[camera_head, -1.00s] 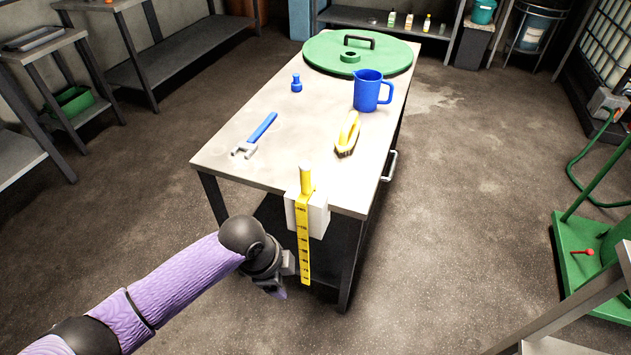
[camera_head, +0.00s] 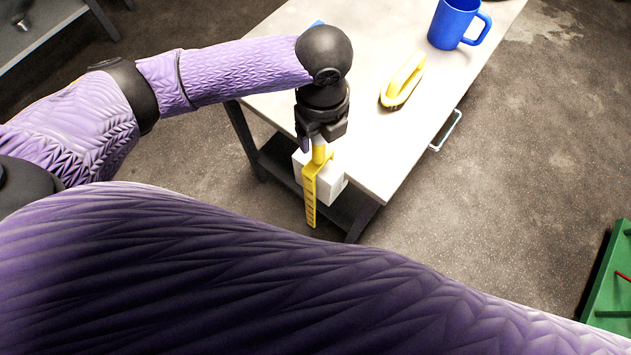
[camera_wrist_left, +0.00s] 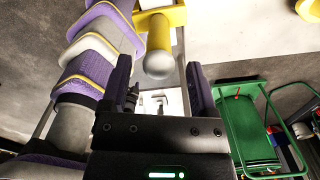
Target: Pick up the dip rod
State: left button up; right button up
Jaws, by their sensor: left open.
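The dip rod (camera_head: 311,188) is yellow with dark scale marks and hangs upright in a white holder (camera_head: 330,184) on the front edge of the table. My left gripper (camera_head: 314,142) is directly above it, pointing down, with the rod's yellow handle at its fingertips. In the left wrist view the handle's rounded end (camera_wrist_left: 159,62) lies between and just beyond the two open fingers of my left gripper (camera_wrist_left: 170,80). Whether the fingers touch the handle cannot be told. My right gripper is not in view.
A yellow brush (camera_head: 403,82) and a blue jug (camera_head: 455,25) stand on the table (camera_head: 385,140). A drawer handle (camera_head: 447,131) sticks out from the table's right side. A green cart (camera_head: 612,280) is at the lower right. The floor between is clear.

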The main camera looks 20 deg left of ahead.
aim_at(319, 149)
pick_arm(q)
jog(key=f+b, duration=0.2)
jog(key=f, duration=0.3)
jog(key=shift+a+f, duration=0.2)
jog(key=shift+f, duration=0.2)
jog(key=shift+r, duration=0.15)
jog(key=shift+c, duration=0.3)
jog(key=c, duration=0.7)
grip_shut()
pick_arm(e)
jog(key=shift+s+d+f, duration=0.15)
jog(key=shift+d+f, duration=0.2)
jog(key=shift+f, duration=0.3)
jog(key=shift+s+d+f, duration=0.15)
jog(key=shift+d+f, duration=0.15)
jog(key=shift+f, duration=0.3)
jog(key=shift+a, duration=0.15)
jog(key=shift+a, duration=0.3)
